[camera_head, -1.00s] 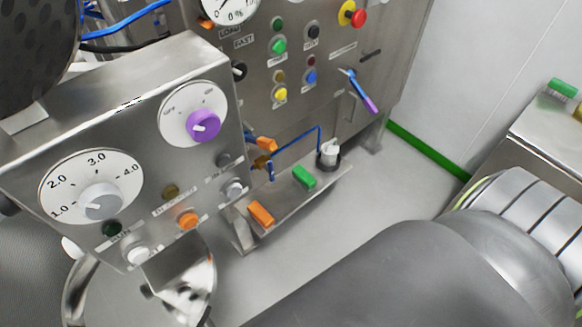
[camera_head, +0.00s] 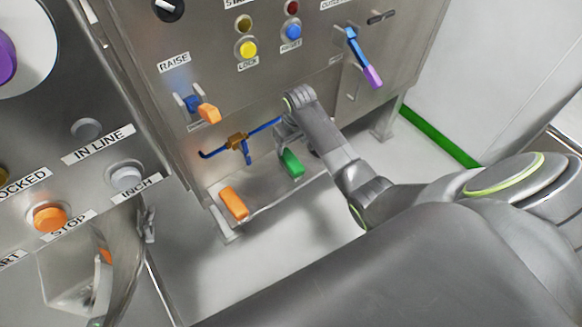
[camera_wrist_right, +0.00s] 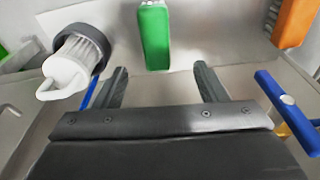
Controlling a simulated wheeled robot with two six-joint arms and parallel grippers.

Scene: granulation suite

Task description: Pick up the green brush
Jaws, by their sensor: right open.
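The green brush (camera_head: 291,162), a green block-like piece, lies on a small steel shelf (camera_head: 262,208) low on the machine front. My right gripper (camera_head: 287,133) reaches in from the right just above it, partly hidden by its own wrist. In the right wrist view the green brush (camera_wrist_right: 154,38) is ahead of the open, empty fingers (camera_wrist_right: 160,72), roughly centred between them and apart from them. My left gripper is not in view.
An orange brush (camera_head: 233,204) lies on the same shelf. In the right wrist view a white handled piece (camera_wrist_right: 68,72) stands in a grey holder left of the fingers. A blue pipe with a brass valve (camera_head: 236,142) crosses near the gripper. A blue-and-purple lever (camera_head: 362,60) is above right.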

